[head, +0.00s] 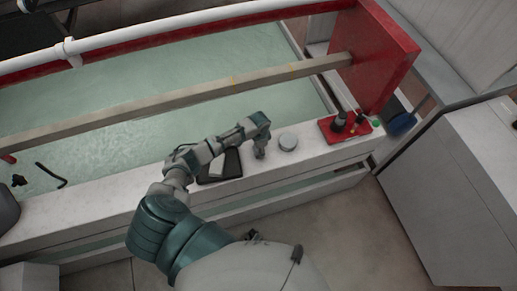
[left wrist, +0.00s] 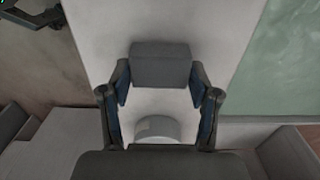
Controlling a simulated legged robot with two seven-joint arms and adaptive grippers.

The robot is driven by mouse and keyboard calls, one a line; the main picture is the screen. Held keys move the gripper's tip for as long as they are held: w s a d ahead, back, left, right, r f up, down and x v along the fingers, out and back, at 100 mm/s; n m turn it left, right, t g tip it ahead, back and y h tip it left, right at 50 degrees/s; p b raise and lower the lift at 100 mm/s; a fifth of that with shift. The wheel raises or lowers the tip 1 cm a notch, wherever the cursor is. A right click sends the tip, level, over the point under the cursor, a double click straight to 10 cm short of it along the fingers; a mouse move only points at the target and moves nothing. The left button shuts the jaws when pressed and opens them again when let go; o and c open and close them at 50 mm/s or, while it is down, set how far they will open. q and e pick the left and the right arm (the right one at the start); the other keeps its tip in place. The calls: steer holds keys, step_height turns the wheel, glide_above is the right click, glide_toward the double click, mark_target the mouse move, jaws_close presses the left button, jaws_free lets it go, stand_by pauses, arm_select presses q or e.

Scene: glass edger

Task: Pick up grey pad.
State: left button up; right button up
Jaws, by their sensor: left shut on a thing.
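The grey pad (left wrist: 160,64) is a dark grey block held between the two fingertips of my left gripper (left wrist: 160,82) in the left wrist view. A fingertip touches it on each side. In the head view my left gripper (head: 260,151) points down over the pale ledge, just left of a round pale disc. The pad is too small to make out there. I cannot tell whether it touches the ledge.
The round disc (head: 288,141) stands on the ledge (head: 310,158). A black tray (head: 232,163) with a light piece lies left of the gripper. A red tray (head: 334,131) with dark items stands at right. A long beam (head: 190,96) crosses the green glass behind.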

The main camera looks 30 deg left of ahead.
arm_select(q)
step_height(320, 180, up, 3)
steer(key=shift+w+f, duration=0.1)
steer(key=shift+f, duration=0.05)
steer(key=shift+s+d+r+p, duration=0.15)
steer(key=shift+d+p, duration=0.05)
steer(key=shift+d, duration=0.15)
steer(key=shift+s+d+r+p, duration=0.1)
steer(key=shift+s+d+p, duration=0.05)
steer(key=shift+d, duration=0.2)
steer(key=s+d+r, duration=0.1)
steer(key=s+d, duration=0.4)
steer(key=d, duration=0.8)
steer(key=shift+d+r+p, duration=0.15)
steer(key=shift+d+p, duration=0.2)
steer(key=shift+p, duration=0.1)
arm_select(e)
steer(key=s, duration=0.1)
steer(key=s+f, duration=0.1)
steer(key=s, duration=0.1)
steer(key=s+d+f, duration=0.1)
steer(key=shift+s, duration=0.15)
arm_select(q)
steer(key=shift+a, duration=0.1)
